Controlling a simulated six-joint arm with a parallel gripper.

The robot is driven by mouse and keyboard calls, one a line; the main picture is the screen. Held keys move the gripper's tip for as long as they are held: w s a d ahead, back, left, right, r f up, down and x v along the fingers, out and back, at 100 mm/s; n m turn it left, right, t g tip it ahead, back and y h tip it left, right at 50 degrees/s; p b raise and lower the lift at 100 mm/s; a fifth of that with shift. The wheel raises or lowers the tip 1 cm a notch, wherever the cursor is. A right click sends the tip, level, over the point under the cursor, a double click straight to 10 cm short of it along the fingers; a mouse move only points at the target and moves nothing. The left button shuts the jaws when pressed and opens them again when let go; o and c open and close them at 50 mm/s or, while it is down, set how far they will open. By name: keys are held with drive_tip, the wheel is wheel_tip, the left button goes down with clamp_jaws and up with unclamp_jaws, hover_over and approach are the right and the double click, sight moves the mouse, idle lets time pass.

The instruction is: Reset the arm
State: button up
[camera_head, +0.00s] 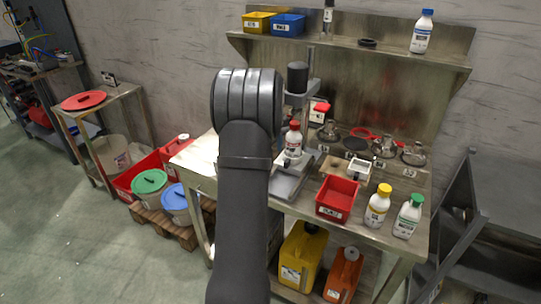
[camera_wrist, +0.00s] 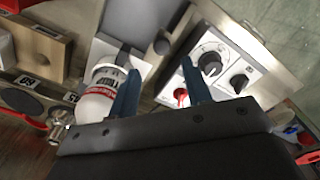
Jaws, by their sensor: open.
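My gripper (camera_wrist: 158,90) shows in the wrist view with its two blue fingers apart and nothing between them.
A stand with a dark cylinder (camera_head: 297,78) rises beside my arm. A shelf (camera_head: 340,47) hangs above.

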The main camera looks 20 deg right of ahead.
drive_tip(key=shift+r, duration=0.75)
wheel_tip(320, 180, down, 7)
drive_tip(key=shift+a+f, duration=0.1)
drive_tip(key=shift+f, duration=0.1)
drive_tip(key=shift+s+a+f, duration=0.15)
drive_tip(key=shift+s+a, duration=0.8)
drive_tip(key=shift+s, duration=0.05)
